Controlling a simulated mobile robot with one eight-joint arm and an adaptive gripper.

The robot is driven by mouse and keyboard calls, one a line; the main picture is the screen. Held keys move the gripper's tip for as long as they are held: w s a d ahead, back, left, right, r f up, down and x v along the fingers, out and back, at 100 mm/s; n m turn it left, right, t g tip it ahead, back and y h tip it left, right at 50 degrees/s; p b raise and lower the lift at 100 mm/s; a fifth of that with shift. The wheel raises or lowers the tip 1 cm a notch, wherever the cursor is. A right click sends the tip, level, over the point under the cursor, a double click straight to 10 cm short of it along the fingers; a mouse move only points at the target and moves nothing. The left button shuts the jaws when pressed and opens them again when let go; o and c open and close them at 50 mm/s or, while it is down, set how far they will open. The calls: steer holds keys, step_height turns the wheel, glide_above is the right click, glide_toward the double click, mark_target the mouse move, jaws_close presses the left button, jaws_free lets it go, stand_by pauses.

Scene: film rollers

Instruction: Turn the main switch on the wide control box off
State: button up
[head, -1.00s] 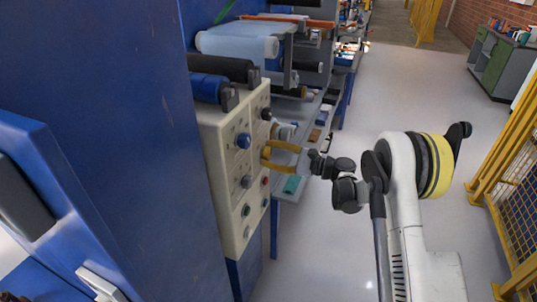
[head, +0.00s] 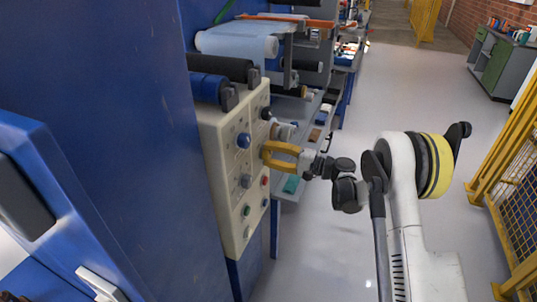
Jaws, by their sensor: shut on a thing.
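The wide control box (head: 225,150) is a cream panel on the side of the blue machine, seen at a steep angle. Its face carries a blue knob (head: 243,141), a black knob (head: 266,114), a grey knob (head: 245,181), a green button (head: 246,210) and a red button (head: 265,181). The fingers are closed around a small control at the panel, taken to be the main switch. The fingers hide it, so its position cannot be read.
Blue and black rollers (head: 222,68) lie just above the box. A pale film roller (head: 237,44) and shelves with small items stand behind it. A yellow mesh fence (head: 505,200) is at the right. The grey floor between is clear.

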steer(key=shift+n, duration=1)
steer(key=o, duration=1.2)
steer(key=shift+c, duration=0.2)
steer(key=v, duration=1.2)
steer(key=shift+r, duration=0.15)
